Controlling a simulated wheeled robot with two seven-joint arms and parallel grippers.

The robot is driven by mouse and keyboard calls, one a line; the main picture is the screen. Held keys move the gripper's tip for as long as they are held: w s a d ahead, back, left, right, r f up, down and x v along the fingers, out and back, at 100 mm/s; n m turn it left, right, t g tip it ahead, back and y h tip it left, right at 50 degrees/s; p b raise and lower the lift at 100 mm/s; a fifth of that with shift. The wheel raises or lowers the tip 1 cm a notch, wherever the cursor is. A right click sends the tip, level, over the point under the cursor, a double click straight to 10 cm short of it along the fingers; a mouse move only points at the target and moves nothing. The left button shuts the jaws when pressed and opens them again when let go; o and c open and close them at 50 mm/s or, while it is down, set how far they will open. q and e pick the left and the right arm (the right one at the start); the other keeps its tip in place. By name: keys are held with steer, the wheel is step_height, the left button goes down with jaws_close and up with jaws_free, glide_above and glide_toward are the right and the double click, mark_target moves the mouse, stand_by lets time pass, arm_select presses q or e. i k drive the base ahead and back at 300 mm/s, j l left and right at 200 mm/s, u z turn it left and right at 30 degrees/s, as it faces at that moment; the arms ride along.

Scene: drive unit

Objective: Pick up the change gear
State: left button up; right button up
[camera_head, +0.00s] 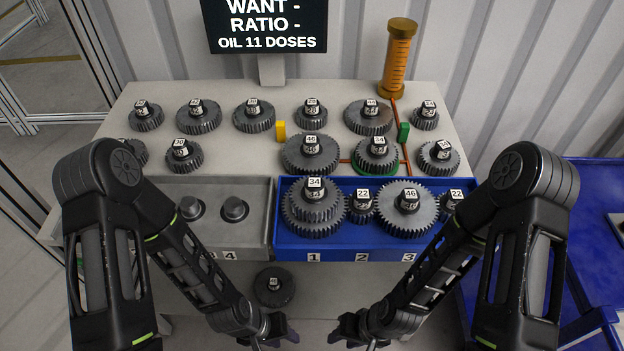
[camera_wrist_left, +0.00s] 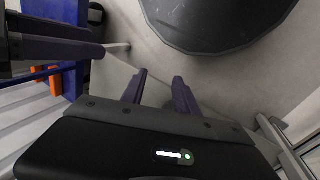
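Change gears with number tags stand on a grey bench. A single dark gear (camera_head: 274,287) lies apart on a lower pale surface in front of the trays, its tag too small to read surely. My left gripper (camera_head: 268,338) is just in front of this gear, empty, with its fingers (camera_wrist_left: 158,90) apart in the left wrist view. A large dark disc (camera_wrist_left: 210,22), probably that gear, shows beyond the fingers, not touching them. My right gripper (camera_head: 352,328) is to the right of the gear; its finger gap is unclear. Nothing is seen in it.
A blue tray (camera_head: 340,245) holds several gears in numbered places. A grey tray (camera_head: 258,222) to its left has bare pegs (camera_head: 235,208). More gears (camera_head: 199,117) stand behind. An orange cylinder (camera_head: 397,60) and a display (camera_head: 265,25) are at the back. A blue cart (camera_head: 595,200) stands right.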

mark_target(313, 198)
steer(key=k+j+z, duration=0.15)
steer(key=z, duration=0.25)
steer(key=k+z, duration=0.2)
steer(key=z, duration=0.25)
steer(key=k+z, duration=0.2)
steer(key=z, duration=0.2)
steer(key=k+j, duration=0.05)
